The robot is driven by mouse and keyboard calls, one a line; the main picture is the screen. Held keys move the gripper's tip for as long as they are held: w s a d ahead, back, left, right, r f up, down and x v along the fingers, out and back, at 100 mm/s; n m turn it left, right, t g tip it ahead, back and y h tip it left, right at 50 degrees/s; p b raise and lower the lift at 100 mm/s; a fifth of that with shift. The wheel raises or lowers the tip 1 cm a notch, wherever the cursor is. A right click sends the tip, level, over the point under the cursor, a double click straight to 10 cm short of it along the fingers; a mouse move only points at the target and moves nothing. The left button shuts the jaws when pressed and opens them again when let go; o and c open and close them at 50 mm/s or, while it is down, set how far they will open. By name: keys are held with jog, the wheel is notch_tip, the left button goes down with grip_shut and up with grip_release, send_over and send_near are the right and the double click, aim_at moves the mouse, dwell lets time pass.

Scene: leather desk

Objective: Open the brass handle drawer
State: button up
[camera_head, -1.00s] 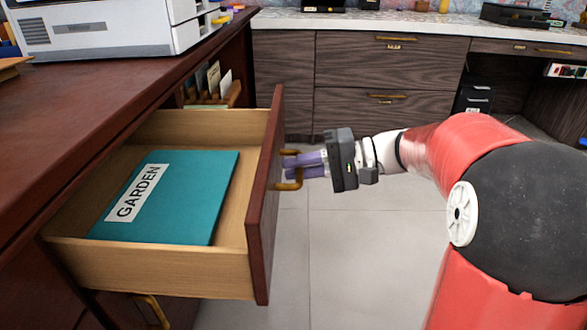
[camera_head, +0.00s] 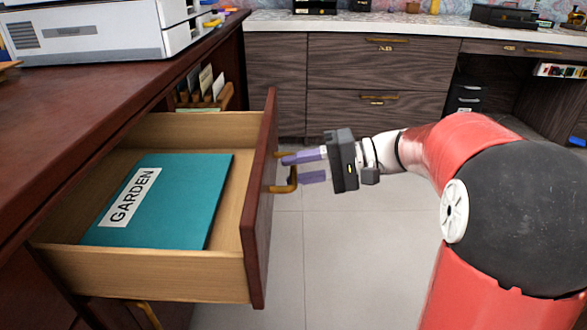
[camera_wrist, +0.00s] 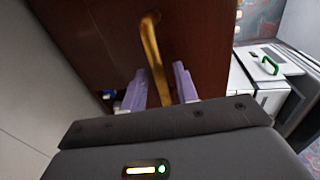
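The wooden drawer (camera_head: 150,277) with the dark red front (camera_head: 259,200) stands pulled well out of the desk at left. Its brass handle (camera_head: 286,186) is on the front's outer face and also shows in the wrist view (camera_wrist: 153,50). My gripper (camera_head: 293,169) is at the handle, with its two purple fingers spread apart. In the wrist view the fingers (camera_wrist: 160,76) lie on either side of the handle bar, with gaps showing. The gripper appears open, not clamped on the handle.
A teal folder (camera_head: 190,195) labelled GARDEN lies in the drawer. A printer (camera_head: 95,35) stands on the red-brown desk top (camera_head: 60,110). Another brass handle (camera_head: 148,314) shows below the drawer. Grey floor (camera_head: 345,245) right of the drawer is clear; dark cabinets (camera_head: 350,75) stand behind.

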jog(key=v, duration=0.6)
jog(key=shift+d+p, duration=0.25)
jog(key=shift+p, duration=0.05)
jog(key=shift+r, duration=0.1)
jog(key=s+a+h+p, duration=0.3)
jog(key=s+h+p, duration=0.25)
jog(key=s, duration=0.55)
jog(key=s+d+t+h+p, duration=0.4)
jog(key=s+d+h, duration=0.2)
jog(key=h, duration=0.4)
jog(key=shift+s+d+n+t+p, duration=0.3)
jog(key=shift+s+d+n+p, duration=0.1)
jog(key=shift+s, duration=0.35)
